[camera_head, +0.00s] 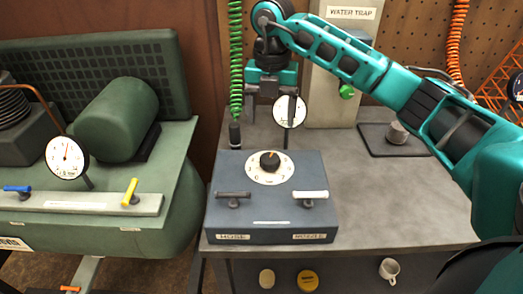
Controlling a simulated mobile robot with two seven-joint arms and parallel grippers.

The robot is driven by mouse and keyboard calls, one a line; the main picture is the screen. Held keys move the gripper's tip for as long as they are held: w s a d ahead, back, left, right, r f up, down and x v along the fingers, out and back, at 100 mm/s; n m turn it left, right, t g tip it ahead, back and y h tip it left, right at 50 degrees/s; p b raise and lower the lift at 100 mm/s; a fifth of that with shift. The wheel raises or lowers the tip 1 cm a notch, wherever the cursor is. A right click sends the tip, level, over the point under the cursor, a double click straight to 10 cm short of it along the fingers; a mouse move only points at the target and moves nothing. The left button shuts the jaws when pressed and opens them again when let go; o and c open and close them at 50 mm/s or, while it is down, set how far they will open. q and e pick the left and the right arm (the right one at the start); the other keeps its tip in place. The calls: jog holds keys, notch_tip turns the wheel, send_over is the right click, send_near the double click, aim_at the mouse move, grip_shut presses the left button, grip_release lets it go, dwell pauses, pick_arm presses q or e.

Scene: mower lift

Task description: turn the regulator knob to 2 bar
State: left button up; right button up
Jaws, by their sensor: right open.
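The regulator knob (269,160) is a black knob with an orange mark, on a white numbered dial (284,174) on top of a dark blue-grey box (271,217). The orange mark points roughly up in the picture. A round white gauge (289,117) stands on a stem behind the box; its reading is too small to tell. My right gripper (271,112) is open and empty, fingers down, above and behind the knob and apart from it. Its right finger overlaps the gauge in the picture; I cannot tell whether they touch. My left gripper is not in view.
The box has a grey lever (233,195) labelled HOSE and a white lever (311,195) labelled NOZZLE. A green coiled hose (236,60) hangs behind. A green compressor (115,120) with a gauge (67,157) stands left. The bench's right side is mostly clear.

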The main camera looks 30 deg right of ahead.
aim_at(270, 158)
notch_tip(270, 158, down, 12)
jog(key=shift+s+r, duration=0.1)
dwell(0.4)
jog(key=c, duration=1)
